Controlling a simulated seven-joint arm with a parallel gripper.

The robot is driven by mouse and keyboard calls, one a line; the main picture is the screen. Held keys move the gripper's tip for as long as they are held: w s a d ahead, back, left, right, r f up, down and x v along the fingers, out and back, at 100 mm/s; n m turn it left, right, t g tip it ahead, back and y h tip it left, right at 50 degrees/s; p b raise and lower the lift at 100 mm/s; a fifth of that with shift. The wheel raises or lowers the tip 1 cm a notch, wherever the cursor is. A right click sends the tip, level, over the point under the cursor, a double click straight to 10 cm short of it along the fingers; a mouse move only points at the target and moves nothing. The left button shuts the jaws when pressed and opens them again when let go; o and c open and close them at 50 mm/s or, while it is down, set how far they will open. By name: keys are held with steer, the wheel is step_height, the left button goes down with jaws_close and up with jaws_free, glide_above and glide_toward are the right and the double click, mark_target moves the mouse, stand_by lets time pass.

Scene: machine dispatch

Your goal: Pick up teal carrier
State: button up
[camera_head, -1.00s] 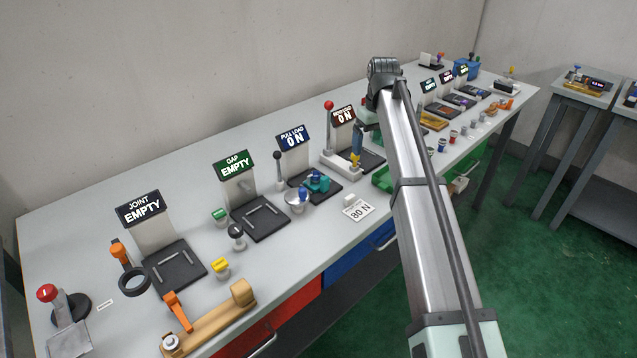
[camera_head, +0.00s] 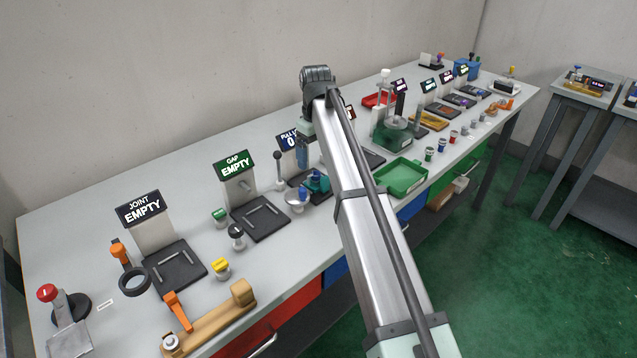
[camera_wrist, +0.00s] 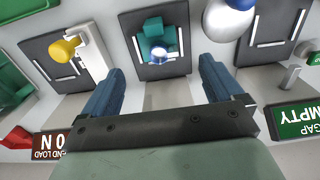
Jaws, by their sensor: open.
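The carrier lies beyond the fingertips, roughly in line with the gap. In the head view my gripper (camera_head: 303,153) hangs above the bench near this pad.
A silver dome with a blue knob (camera_head: 297,198) stands just left of the carrier. A dark lever with a ball top (camera_head: 279,168) rises close behind. The "GAP EMPTY" pad (camera_head: 262,220) is further left. A green tray (camera_head: 402,176) lies to the right.

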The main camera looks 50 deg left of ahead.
mark_target(316, 174)
steer(key=shift+w+a+f, duration=0.1)
steer(key=shift+f, duration=1.9)
steer(key=shift+w+a+f, duration=0.1)
steer(key=shift+f, duration=1.85)
steer(key=c, duration=1.2)
steer(key=shift+c, duration=0.2)
